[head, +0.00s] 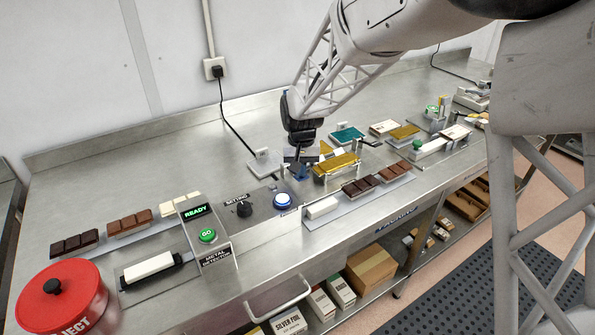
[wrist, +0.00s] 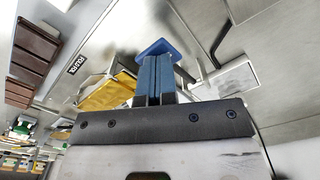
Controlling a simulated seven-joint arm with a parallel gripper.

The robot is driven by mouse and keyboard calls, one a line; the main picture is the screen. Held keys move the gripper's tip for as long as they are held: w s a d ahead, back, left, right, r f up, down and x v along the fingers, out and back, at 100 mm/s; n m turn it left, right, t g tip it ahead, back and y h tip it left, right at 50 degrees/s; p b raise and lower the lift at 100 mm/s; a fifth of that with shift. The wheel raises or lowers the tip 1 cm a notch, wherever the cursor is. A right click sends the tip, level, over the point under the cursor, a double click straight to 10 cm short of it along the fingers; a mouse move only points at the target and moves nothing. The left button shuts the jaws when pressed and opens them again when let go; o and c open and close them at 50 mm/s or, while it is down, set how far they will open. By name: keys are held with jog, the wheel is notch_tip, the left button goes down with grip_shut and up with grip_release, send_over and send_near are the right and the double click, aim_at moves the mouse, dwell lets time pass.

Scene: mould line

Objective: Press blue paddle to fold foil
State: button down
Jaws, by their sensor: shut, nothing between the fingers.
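The blue paddle (wrist: 157,47) shows in the wrist view just beyond my fingertips. In the head view a small patch of blue (head: 299,171) shows under my gripper, partly hidden. My gripper (head: 301,154) is shut and empty, pointing down over the paddle; the wrist view shows its two fingers (wrist: 154,62) side by side. I cannot tell whether the fingertips touch the paddle. Gold foil (head: 337,163) lies on a stand just right of the paddle; in the wrist view it (wrist: 108,92) is left of my fingers.
Chocolate bars (head: 362,187) and a white block (head: 322,208) lie on a strip in front. A blue-ringed button (head: 282,201) and a knob (head: 244,209) sit to the left. A metal detector (head: 207,237) and red reject bin (head: 62,300) stand further left. A grey plate lies behind.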

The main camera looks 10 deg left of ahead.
jog(key=shift+r, duration=3.25)
jog(key=shift+s+d+r, duration=0.15)
jog(key=shift+d+r, duration=0.15)
jog(key=shift+d, duration=0.2)
jog(key=s+d+r+m, duration=0.1)
jog(key=s+d+r, duration=0.2)
jog(key=s+d, duration=0.3)
jog(key=s+d+r+t, duration=0.1)
jog(key=s+d+r, duration=0.2)
jog(key=d, duration=0.5)
jog(key=s+d+r+m, duration=0.1)
jog(key=s+d+r, duration=0.2)
jog(key=s+d, duration=0.9)
jog(key=s, duration=0.3)
jog(key=s+d+f+m+t, duration=0.1)
jog(key=s+d, duration=0.6)
jog(key=s, duration=0.3)
jog(key=shift+d+f+t, duration=0.25)
jog(key=shift+t, duration=0.05)
